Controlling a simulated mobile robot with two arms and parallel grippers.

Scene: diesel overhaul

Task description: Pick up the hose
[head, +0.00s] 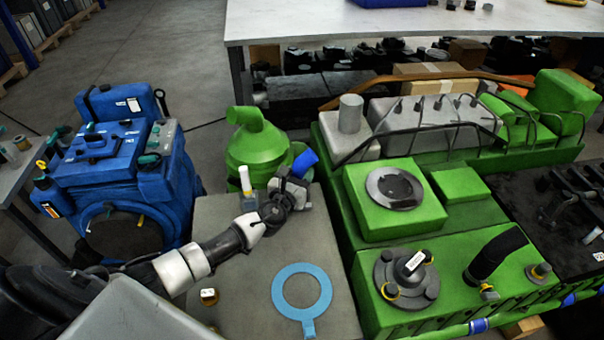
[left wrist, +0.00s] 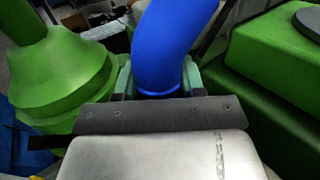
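A blue curved hose (head: 305,163) shows at the tip of my left gripper (head: 298,178) in the head view, beside the green turbo-like part. In the left wrist view the blue hose (left wrist: 172,38) rises between the two pale green fingers of my left gripper (left wrist: 160,82), which lie against both its sides. Its lower rim is near the gripper's palm and its upper end is cut off by the picture's edge. My right gripper is not in view. A black bent hose (head: 494,256) stands on the green engine block at the right.
The green engine (head: 465,185) fills the right side. A green rounded part (head: 257,145) stands just left of the gripper. A grey table (head: 245,315) below holds a blue ring (head: 274,291) and a small brass fitting (head: 208,297). A blue machine (head: 120,165) stands left.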

